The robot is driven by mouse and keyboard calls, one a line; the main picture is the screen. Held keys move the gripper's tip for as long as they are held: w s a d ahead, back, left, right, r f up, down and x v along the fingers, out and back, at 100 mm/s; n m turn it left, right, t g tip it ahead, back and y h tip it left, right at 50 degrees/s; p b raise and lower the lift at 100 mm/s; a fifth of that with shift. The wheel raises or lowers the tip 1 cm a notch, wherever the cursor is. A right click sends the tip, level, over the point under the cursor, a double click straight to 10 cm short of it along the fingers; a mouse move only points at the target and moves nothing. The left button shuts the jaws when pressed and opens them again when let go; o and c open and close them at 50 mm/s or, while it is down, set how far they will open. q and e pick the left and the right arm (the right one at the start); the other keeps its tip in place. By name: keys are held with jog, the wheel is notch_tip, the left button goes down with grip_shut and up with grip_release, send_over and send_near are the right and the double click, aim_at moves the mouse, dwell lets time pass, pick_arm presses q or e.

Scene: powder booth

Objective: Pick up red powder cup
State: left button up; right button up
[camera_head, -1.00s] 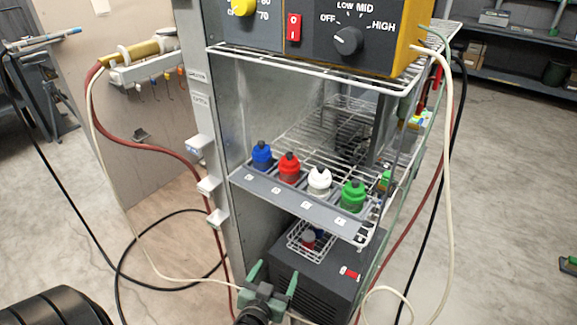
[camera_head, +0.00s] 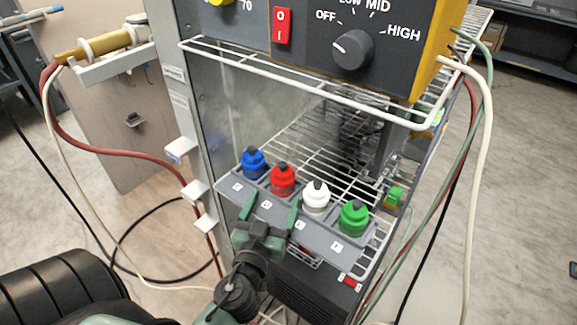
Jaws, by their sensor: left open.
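The red powder cup (camera_head: 283,181) stands upright with a dark cap in the grey holder on the wire shelf. It is second from the left, between the blue cup (camera_head: 253,162) and the white cup (camera_head: 316,197). My left gripper (camera_head: 271,207) is open and empty, just in front of and below the red cup. Its two green fingers point up toward the cup, one on each side in the picture, and do not appear to hold it. The right gripper is not in view.
A green cup (camera_head: 353,217) stands at the right end of the holder (camera_head: 318,235). The control panel (camera_head: 350,45) and an upper wire shelf overhang the cups. A red hose (camera_head: 120,153) runs at the left; pale and green hoses hang at the right.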

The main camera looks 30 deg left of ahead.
aim_at(279, 187)
pick_arm(q)
jog(key=shift+w+a, duration=0.1)
jog(key=shift+w, duration=0.25)
jog(key=shift+w+a+r, duration=0.1)
jog(key=shift+w+r, duration=0.05)
jog(key=shift+w, duration=0.2)
jog(key=shift+p+x, duration=1)
jog(key=shift+x, duration=0.15)
jog(key=p+x, duration=0.1)
jog(key=x, duration=0.2)
jog(key=shift+w+a+r+p, duration=0.1)
jog(key=shift+w+a+p, duration=0.05)
jog(key=shift+w+p, duration=0.2)
jog(key=shift+w+a, duration=0.15)
jog(key=shift+w, duration=0.3)
jog(key=shift+s, duration=0.1)
jog(key=shift+c, duration=0.2)
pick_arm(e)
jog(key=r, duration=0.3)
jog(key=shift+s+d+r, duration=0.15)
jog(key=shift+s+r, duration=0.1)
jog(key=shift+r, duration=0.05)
pick_arm(q)
jog(key=c, duration=1.3)
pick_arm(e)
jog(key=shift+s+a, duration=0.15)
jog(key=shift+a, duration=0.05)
